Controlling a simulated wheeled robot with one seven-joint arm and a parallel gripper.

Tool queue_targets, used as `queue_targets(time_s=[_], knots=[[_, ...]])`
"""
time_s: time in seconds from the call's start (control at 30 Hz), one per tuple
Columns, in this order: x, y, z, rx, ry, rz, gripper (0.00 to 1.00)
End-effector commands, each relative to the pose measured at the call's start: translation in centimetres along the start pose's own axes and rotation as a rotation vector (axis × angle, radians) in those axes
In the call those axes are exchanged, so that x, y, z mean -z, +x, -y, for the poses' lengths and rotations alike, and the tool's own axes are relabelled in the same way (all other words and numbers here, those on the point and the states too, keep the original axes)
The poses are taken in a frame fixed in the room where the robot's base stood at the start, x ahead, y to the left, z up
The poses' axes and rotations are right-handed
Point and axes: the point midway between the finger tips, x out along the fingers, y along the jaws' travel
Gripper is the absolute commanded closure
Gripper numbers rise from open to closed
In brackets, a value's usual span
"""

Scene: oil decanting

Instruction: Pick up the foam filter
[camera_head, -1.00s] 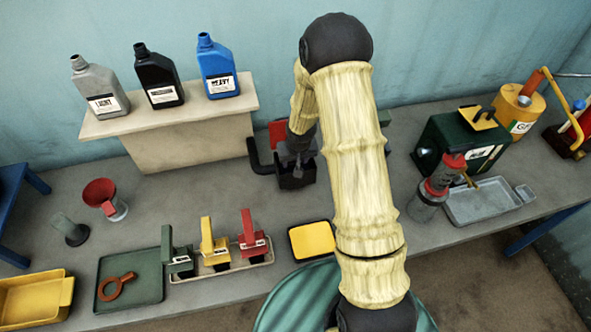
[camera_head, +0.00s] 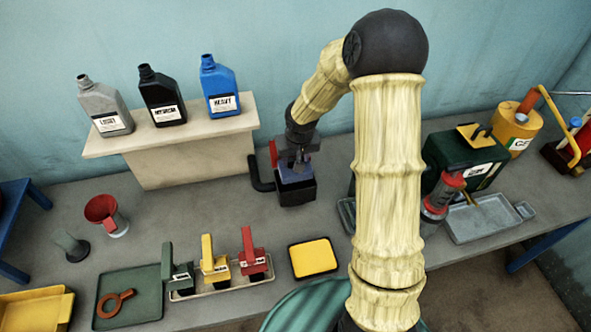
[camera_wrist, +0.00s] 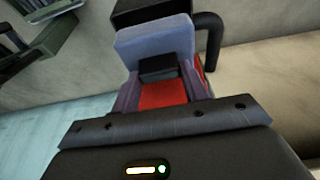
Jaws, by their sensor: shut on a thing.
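The foam filter is a blue-grey block (camera_wrist: 155,45) in the wrist view. In the head view the blue filter (camera_head: 297,174) shows at the top of a black box with a bent pipe (camera_head: 297,190). My gripper (camera_head: 294,158) points down over this box and is shut on the filter. How much of the filter is still inside the box is hard to tell. Part of it is hidden by my gripper. A red panel (camera_head: 273,153) stands at the box's back left. Red also shows between my fingers in the wrist view (camera_wrist: 162,95).
A beige shelf (camera_head: 185,150) with grey, black and blue bottles stands behind to the left. A yellow pad (camera_head: 314,257) lies in front of the box. A tray with several handled tools (camera_head: 245,275) is front left. A green machine (camera_head: 465,160) stands right.

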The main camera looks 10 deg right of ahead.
Motion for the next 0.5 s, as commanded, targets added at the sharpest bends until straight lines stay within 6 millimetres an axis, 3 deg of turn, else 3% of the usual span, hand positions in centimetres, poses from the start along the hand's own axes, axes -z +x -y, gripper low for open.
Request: queue_targets(time_s=[0.03, 0.2, 0.5], knots=[[0.6, -1.5, -0.2, -0.001, 0.005, -0.007, 0.89], [1.7, -5.3, -0.2, -0.001, 0.003, -0.005, 0.89], [2.4, -7.8, 0.1, 0.001, 0.000, 0.000, 0.89]])
